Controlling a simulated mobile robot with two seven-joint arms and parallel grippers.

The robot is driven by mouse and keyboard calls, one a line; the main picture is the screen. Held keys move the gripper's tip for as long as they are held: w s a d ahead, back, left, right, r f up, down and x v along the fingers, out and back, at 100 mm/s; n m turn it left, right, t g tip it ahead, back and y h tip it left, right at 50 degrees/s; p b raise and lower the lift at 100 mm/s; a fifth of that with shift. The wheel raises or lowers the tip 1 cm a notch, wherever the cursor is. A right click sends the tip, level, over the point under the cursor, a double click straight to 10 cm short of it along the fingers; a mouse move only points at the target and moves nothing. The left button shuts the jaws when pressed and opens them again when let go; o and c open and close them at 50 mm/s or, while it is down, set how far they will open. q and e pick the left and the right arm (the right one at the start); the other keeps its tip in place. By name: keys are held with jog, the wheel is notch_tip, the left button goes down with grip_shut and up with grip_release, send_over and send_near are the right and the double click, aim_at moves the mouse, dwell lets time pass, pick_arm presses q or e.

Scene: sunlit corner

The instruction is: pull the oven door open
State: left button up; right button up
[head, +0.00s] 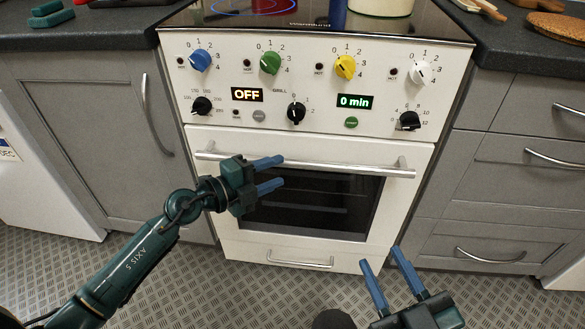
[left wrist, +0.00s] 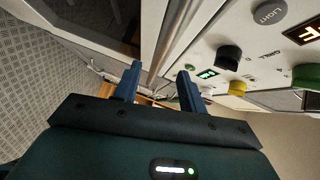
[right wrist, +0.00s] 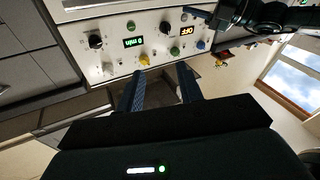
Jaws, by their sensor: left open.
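The white oven door (head: 230,230) with its dark window (head: 325,215) is closed on the white oven. A silver bar handle (head: 340,169) runs across its top; in the left wrist view the bar (left wrist: 168,45) runs lengthwise in the gap between the finger tips. My left gripper (head: 283,172) is open in front of the handle's left half, its upper finger overlapping the bar. I cannot tell whether the bar is truly between the fingers. My right gripper (head: 382,254) is open and empty, low in front of the oven's right side, apart from the door.
Above the door is the control panel (head: 220,75) with several knobs and displays. Grey cabinets stand at left (head: 100,130) and right (head: 500,180). Below the door is a lower drawer (head: 300,255) with its own handle. The patterned floor (head: 230,285) in front looks clear.

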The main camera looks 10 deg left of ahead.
aim_at(292, 166)
pick_arm(q)
jog(key=shift+b+x, duration=0.65)
jog(key=shift+x, duration=2.15)
jog(key=shift+c, duration=0.4)
grip_shut()
